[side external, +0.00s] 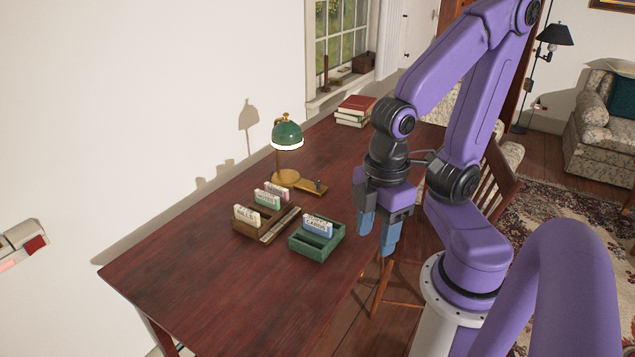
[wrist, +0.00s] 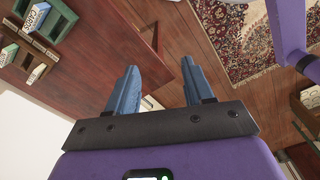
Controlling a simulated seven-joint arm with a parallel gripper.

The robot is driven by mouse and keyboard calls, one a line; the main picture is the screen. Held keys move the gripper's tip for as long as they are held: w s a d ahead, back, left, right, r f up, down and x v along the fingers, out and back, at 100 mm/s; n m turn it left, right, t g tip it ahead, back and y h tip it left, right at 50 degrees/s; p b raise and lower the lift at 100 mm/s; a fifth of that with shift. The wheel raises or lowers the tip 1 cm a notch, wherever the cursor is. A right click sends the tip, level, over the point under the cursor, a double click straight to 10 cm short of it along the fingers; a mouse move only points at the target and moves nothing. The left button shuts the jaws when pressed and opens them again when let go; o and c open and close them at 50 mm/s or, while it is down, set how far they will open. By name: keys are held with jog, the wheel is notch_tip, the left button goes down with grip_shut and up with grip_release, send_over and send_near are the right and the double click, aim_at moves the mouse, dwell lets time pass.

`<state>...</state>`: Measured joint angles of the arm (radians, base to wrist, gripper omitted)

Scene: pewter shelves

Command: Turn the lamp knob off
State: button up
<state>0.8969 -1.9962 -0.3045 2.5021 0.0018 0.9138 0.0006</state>
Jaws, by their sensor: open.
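A desk lamp with a green shade (side external: 287,134) and a brass base (side external: 287,177) stands on the dark wooden desk (side external: 200,283). The underside of its shade glows white. A small dark knob (side external: 318,186) sits on the brass arm at the right of the base. My gripper (side external: 377,238) is open and empty, pointing down near the desk's right edge. It is to the right of and nearer than the lamp, apart from it. In the wrist view my blue fingers (wrist: 157,85) are spread apart with nothing between them. The lamp is not in the wrist view.
A brown wooden organizer (side external: 277,232) and a green tray (side external: 327,244) with labelled cards stand in front of the lamp. Stacked books (side external: 354,111) lie at the back. A wooden chair (side external: 497,185) stands beside the desk. The near left desktop is clear.

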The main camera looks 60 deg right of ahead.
jog(key=w+d+f+m+t+h, duration=0.1)
jog(key=w+d+m, duration=0.2)
jog(key=w+m, duration=0.7)
jog(key=w+d+f+m+t+h, duration=0.1)
jog(key=w+d+m, duration=0.25)
jog(key=w, duration=1.25)
jog(key=m+g+h, duration=0.1)
jog(key=m+h, duration=0.2)
jog(key=m, duration=1.1)
send_over(318, 182)
jog(key=s+a, duration=0.2)
jog(key=a, duration=0.5)
notch_tip(318, 182, down, 8)
jog(key=x, duration=1.7)
jog(key=shift+a, duration=0.1)
grip_shut()
